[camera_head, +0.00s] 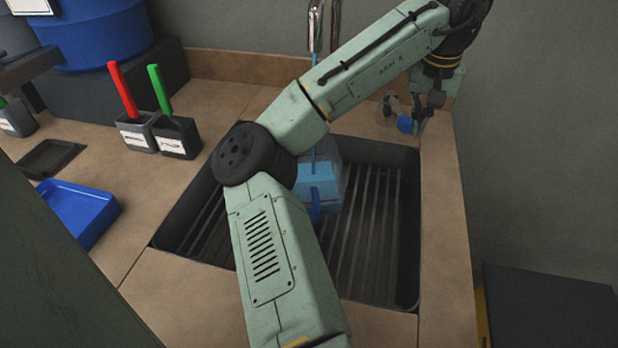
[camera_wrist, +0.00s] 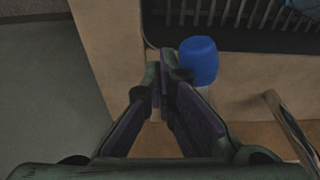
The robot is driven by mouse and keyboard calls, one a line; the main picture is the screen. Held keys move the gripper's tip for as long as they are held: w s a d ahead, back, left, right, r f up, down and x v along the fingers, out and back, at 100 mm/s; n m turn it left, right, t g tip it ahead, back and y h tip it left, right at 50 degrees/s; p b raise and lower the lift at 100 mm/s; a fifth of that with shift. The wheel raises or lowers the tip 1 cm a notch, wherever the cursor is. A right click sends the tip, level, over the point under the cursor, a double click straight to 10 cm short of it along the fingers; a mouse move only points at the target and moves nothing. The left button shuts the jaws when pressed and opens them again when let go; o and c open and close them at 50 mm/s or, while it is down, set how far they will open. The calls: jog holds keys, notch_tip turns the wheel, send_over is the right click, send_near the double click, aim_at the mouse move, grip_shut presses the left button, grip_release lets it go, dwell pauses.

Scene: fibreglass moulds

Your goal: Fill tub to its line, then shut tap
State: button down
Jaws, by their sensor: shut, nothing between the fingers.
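The blue tub (camera_head: 319,178) stands in the sink (camera_head: 385,265), partly hidden behind my arm. A dark reddish line shows low on its front; I cannot read the water level. A thin blue streak, like running water, drops to it from the chrome tap spout (camera_head: 335,25). The tap's blue knob (camera_head: 404,124) is at the sink's back right corner. My gripper (camera_head: 420,122) is just right of the knob, shut and empty. In the wrist view my fingertips (camera_wrist: 164,72) are just left of the knob (camera_wrist: 199,60); touching or apart is unclear.
Two dark holders with a red handle (camera_head: 123,90) and a green handle (camera_head: 160,90) stand left of the sink. A blue tray (camera_head: 78,212) lies at the left. A blue barrel (camera_head: 100,35) is behind. The right counter strip (camera_head: 455,220) is clear.

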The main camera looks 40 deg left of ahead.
jog(key=shift+s+a, duration=0.35)
jog(key=shift+s, duration=0.05)
jog(key=shift+s+a+p, duration=0.4)
jog(key=shift+s+a, duration=0.05)
jog(key=shift+a, duration=0.3)
notch_tip(320, 180, up, 8)
jog(key=d+p, duration=0.2)
jog(key=p, duration=0.3)
jog(key=shift+w, duration=0.45)
jog(key=shift+s+f, duration=0.1)
